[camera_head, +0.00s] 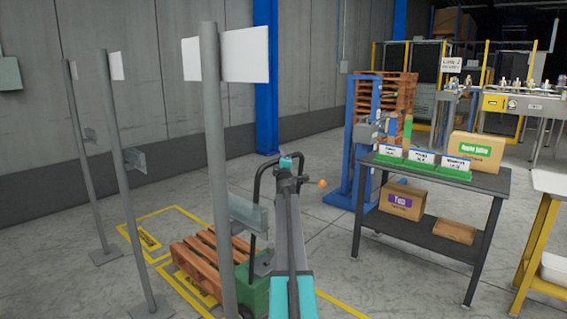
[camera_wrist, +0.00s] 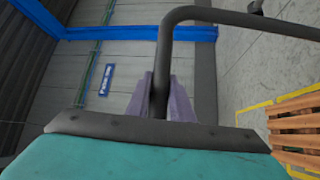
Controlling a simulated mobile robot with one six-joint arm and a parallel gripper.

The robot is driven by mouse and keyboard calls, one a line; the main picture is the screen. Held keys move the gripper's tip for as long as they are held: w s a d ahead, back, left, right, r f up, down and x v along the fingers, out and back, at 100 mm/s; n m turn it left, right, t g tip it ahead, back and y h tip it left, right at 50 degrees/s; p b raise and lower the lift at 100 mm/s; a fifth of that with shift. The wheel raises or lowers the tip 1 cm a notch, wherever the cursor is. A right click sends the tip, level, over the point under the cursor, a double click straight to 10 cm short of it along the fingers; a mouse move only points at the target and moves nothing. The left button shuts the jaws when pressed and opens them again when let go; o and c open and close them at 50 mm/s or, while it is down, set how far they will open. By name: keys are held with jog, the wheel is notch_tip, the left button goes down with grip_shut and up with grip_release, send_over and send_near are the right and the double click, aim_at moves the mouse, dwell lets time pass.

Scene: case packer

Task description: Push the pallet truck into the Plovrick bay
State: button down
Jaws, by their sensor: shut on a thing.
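The pallet truck (camera_head: 256,296) has a green body and a black looped handle, and stands left of my arm. A wooden pallet (camera_head: 196,262) lies at its front; I cannot tell if it rests on the forks. My gripper (camera_head: 287,160) is at the top of the handle. In the wrist view the purple fingers of my gripper (camera_wrist: 166,100) are shut around the black handle bar (camera_wrist: 195,14). Yellow-outlined floor bays (camera_head: 176,211) lie ahead and left, with floor labels too small to read. I cannot tell which is the Plovrick bay.
Grey posts (camera_head: 213,130) with white sign plates stand close on the left, one in front of the pallet. A dark table (camera_head: 480,181) with boxes stands at right. A blue lift frame (camera_head: 362,150) and stacked pallets (camera_head: 397,95) stand behind it. Open floor lies ahead toward the wall.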

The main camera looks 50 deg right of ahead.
jog(key=shift+a+f, duration=0.1)
jog(key=shift+a, duration=0.1)
jog(key=c, duration=1.6)
grip_release()
jog(key=shift+s, duration=0.1)
jog(key=shift+d, duration=0.15)
jog(key=shift+s, duration=0.15)
jog(key=shift+v, duration=6.85)
